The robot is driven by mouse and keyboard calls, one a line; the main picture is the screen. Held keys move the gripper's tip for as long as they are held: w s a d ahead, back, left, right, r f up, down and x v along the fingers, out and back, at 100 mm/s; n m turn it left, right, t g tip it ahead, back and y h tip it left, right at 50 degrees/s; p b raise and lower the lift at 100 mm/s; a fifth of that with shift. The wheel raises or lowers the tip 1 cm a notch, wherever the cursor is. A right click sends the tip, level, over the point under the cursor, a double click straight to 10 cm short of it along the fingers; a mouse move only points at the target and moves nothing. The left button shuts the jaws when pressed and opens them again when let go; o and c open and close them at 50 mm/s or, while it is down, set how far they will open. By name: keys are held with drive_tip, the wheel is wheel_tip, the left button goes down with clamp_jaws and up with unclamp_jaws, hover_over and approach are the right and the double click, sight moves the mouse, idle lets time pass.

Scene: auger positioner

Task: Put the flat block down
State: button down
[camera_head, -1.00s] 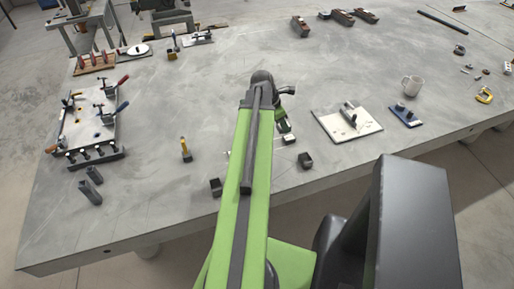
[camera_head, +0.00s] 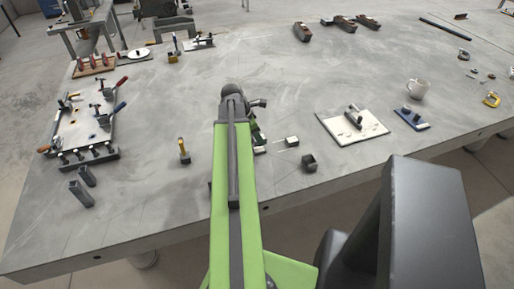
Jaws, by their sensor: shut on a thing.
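My gripper (camera_head: 256,137) is at the far end of my green arm, over the near middle of the grey table. It points down and away from me, and my own arm partly covers it. It is shut on the flat block, of which little can be made out. A small pale patch (camera_head: 260,150) shows just below the gripper; I cannot tell whether it is the block's edge. I cannot tell whether the block touches the table (camera_head: 245,75).
A small pale-topped block (camera_head: 292,141) and a dark open box (camera_head: 310,163) stand right of my gripper. A yellow-topped tool (camera_head: 183,150) stands left. A white plate (camera_head: 352,125) with a clamp lies farther right. The table beyond is mostly clear.

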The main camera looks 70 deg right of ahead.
wheel_tip(320, 180, down, 4)
drive_tip(key=b, duration=0.3)
drive_tip(key=shift+f+b, duration=0.15)
drive_tip(key=shift+b, duration=0.2)
drive_tip(key=shift+r, duration=0.25)
drive_tip(key=shift+f, duration=0.15)
drive_tip(key=c, duration=0.9)
unclamp_jaws()
